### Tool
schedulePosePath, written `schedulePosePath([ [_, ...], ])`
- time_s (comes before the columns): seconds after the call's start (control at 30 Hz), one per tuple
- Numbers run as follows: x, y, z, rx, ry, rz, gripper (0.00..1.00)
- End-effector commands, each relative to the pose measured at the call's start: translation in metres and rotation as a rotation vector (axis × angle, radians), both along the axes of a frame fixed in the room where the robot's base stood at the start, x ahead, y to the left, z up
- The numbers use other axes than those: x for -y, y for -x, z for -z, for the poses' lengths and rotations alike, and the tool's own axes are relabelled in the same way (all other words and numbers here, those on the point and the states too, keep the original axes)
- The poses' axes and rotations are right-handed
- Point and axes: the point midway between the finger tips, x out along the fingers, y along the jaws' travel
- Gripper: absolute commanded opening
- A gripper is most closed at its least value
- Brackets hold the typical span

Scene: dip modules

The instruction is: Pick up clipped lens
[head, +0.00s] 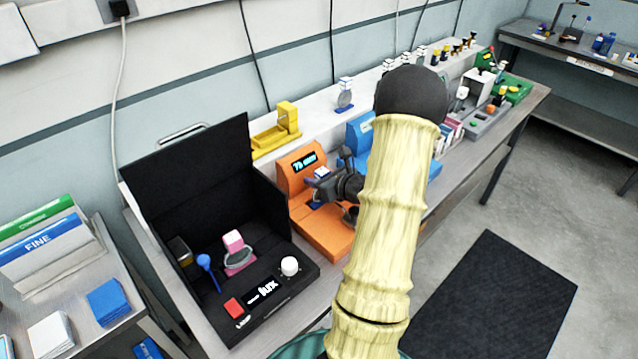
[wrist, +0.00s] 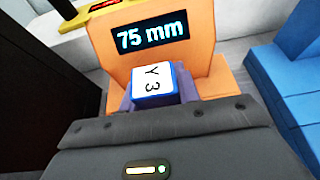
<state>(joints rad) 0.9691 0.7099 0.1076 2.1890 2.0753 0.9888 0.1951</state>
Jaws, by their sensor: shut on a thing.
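The clipped lens (wrist: 153,82) has a small clip block with a white top marked "Y 3" and blue edges. My gripper (wrist: 158,102) is shut on this block, at the front of the orange device (wrist: 205,62), whose screen reads 75 mm. In the head view, the clip block (head: 322,173) shows between the fingers of my gripper (head: 325,186), over the orange device (head: 318,232). The lens below the clip is mostly hidden, and I cannot tell whether it touches the device.
A black open box (head: 190,165) with a pink-topped lens (head: 235,245) stands left of the orange device. A yellow device (head: 270,138) is behind it and a blue one (head: 358,130) to its right. Another blue-and-white clipped piece (head: 345,93) stands on the rear ledge.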

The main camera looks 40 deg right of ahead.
Motion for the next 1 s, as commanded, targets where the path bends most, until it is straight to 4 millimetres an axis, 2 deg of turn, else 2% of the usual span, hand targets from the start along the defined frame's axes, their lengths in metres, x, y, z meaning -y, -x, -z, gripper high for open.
schedulePosePath([
  [0.17,0.0,0.0,-0.02,0.002,0.005,0.0,0.06],
  [0.4,0.0,0.0,-0.065,0.005,0.007,-0.001,0.06],
  [0.6,0.0,0.0,-0.092,0.002,0.003,0.001,0.06],
  [1.0,0.0,0.0,-0.097,0.0,0.0,0.0,0.06],
])
